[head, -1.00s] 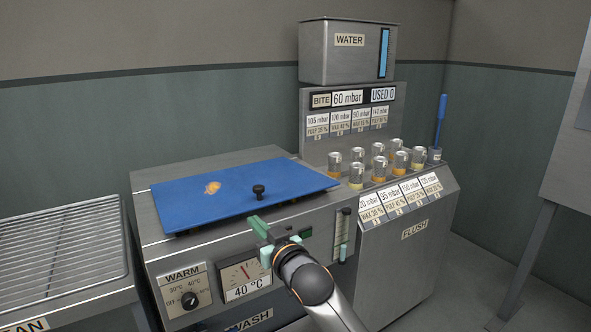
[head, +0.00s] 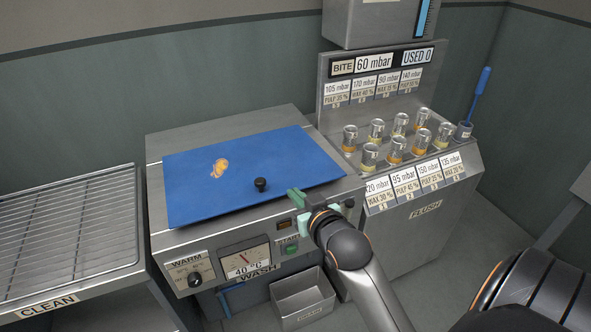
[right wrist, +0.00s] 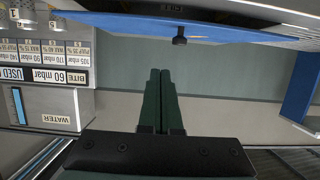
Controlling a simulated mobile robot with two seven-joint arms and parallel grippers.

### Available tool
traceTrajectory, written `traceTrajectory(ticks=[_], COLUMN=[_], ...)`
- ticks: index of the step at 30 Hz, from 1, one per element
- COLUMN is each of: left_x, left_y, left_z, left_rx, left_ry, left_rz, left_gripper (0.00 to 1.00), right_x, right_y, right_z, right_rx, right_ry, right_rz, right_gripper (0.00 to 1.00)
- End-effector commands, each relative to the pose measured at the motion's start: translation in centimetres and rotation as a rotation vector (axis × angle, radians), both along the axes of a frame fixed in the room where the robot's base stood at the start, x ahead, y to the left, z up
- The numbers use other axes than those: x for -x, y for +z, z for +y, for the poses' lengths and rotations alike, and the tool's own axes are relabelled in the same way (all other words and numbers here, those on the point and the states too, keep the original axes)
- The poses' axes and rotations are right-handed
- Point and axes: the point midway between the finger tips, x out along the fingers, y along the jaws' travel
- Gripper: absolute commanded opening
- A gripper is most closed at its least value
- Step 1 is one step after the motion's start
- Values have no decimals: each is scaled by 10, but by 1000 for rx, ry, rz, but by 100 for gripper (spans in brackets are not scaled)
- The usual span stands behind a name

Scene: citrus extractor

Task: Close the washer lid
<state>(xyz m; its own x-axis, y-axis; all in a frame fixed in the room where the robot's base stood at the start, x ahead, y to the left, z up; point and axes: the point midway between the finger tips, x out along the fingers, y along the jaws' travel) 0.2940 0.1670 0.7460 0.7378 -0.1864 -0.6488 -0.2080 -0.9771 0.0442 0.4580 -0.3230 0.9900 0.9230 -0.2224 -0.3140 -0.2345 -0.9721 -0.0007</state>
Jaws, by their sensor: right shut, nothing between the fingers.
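The washer lid is a blue panel (head: 205,200) with a black knob (head: 260,184) near its front edge and an orange-yellow smear on top. It lies flat or nearly flat over the steel washer (head: 225,130); I cannot tell whether it is fully seated. In the right wrist view, the lid (right wrist: 230,30) shows nearly edge-on at the top, with its knob (right wrist: 179,37). My right gripper (head: 295,196) is shut and empty, at the lid's front right, right of the knob. Its closed fingers (right wrist: 160,73) appear apart from the knob. My left gripper is out of view.
A steel rack marked CLEAN (head: 70,225) stands at left. At right, a steel unit (head: 420,235) carries several juice cups and a blue-handled tool (head: 482,85). A grey bin (head: 302,297) sits below the washer front.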

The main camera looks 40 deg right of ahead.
Motion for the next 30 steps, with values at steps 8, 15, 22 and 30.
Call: traceTrajectory(ticks=[8, 15, 22, 30], left_x=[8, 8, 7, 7], left_y=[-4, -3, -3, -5], left_z=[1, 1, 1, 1], left_rx=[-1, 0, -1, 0], left_ry=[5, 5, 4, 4], left_rz=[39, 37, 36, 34], left_gripper=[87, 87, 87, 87], right_x=[-7, -44, -82, -86], right_y=[0, -13, -26, -61], right_z=[1, -9, -18, -19], right_rx=[-3, -3, -3, -4], right_ry=[1, 1, 1, 1], right_rz=[11, 10, 10, 14], right_gripper=[0, 0, 0, 0])
